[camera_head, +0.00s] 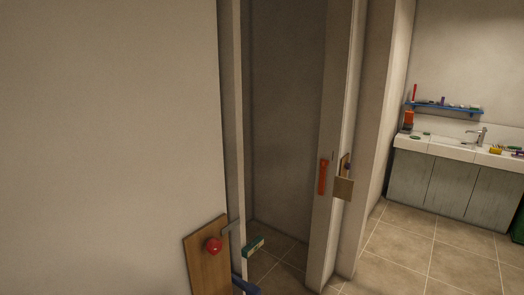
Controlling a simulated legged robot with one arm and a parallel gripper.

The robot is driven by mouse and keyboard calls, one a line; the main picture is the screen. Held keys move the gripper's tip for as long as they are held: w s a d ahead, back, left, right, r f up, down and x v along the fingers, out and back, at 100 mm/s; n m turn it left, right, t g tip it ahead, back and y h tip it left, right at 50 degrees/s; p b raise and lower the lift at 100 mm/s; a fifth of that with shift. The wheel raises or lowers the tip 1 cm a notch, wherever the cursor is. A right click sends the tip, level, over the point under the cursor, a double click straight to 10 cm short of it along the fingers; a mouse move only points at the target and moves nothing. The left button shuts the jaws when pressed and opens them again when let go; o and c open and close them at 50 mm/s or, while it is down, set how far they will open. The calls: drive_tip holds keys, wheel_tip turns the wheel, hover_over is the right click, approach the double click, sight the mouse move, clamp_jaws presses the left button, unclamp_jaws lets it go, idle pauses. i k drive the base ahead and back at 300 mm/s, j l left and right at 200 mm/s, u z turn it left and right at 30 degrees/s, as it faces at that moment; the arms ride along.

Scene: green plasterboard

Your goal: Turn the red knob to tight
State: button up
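The red knob (213,246) is round and sits on the upper part of a tilted brown wooden board (208,271) at the bottom, left of the middle. The board is cut off by the lower picture edge. Any marking for tight or loose is too small to tell. I cannot make out my gripper in this view, and nothing is seen touching the knob.
A white wall fills the left. Right of the board are a grey bar, a green box-like thing (253,246) and a blue piece (244,286). An orange-red handle (322,177) hangs on a pale upright. Tiled floor (412,253) lies clear before the sink cabinet (455,185).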

sight(214, 246)
drive_tip(key=l+u, duration=0.1)
drive_tip(key=u, duration=0.25)
drive_tip(key=i+l+u, duration=0.1)
drive_tip(key=u, duration=0.3)
